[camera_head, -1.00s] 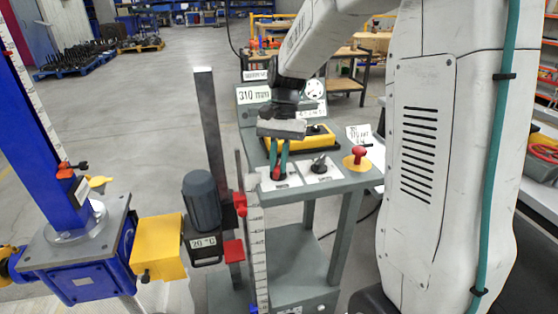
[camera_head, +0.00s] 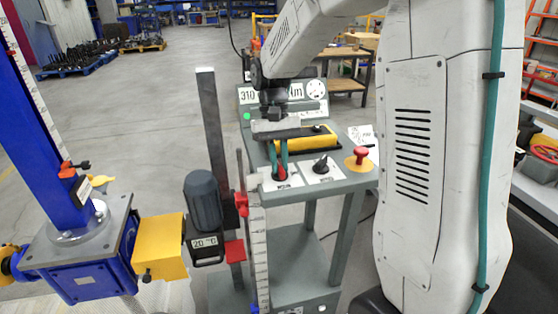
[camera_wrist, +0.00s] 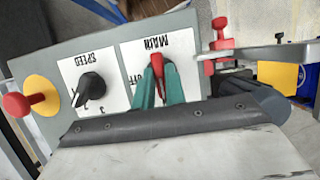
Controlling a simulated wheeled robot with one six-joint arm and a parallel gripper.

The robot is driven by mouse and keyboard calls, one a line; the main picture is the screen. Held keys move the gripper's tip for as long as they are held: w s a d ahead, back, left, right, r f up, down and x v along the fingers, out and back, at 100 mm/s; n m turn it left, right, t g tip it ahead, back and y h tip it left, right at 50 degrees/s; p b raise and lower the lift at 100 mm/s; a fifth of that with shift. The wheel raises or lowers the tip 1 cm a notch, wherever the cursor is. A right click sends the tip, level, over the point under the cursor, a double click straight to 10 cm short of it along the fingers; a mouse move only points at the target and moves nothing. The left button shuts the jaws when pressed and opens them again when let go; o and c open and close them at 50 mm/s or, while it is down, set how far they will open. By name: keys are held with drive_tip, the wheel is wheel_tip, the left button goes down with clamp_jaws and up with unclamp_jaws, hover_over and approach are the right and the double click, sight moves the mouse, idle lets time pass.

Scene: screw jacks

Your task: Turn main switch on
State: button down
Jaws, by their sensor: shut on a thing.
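The main switch is a red knob (camera_wrist: 158,70) on a white plate marked MAIN (camera_wrist: 147,46), seen upside down in the wrist view. In the head view the red knob (camera_head: 281,170) sits at the left front of the grey console. My gripper (camera_wrist: 158,82) has green fingers, shut on the red knob from both sides. It also shows in the head view (camera_head: 281,161), reaching down to the knob. The fingers hide part of the knob and its plate. A green lamp (camera_head: 247,116) shows on the console's back panel.
The black speed knob (camera_head: 320,164) and a red mushroom button (camera_head: 361,155) on yellow sit right of the switch. A yellow case (camera_head: 318,139) lies behind. A tall ruler (camera_head: 258,255) with red clamps and a blue screw jack (camera_head: 85,262) stand left.

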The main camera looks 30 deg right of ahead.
drive_tip(key=c, duration=1.4)
unclamp_jaws()
drive_tip(key=shift+c, duration=0.2)
drive_tip(key=v, duration=0.7)
drive_tip(key=shift+w+r, duration=0.2)
drive_tip(key=shift+r, duration=0.15)
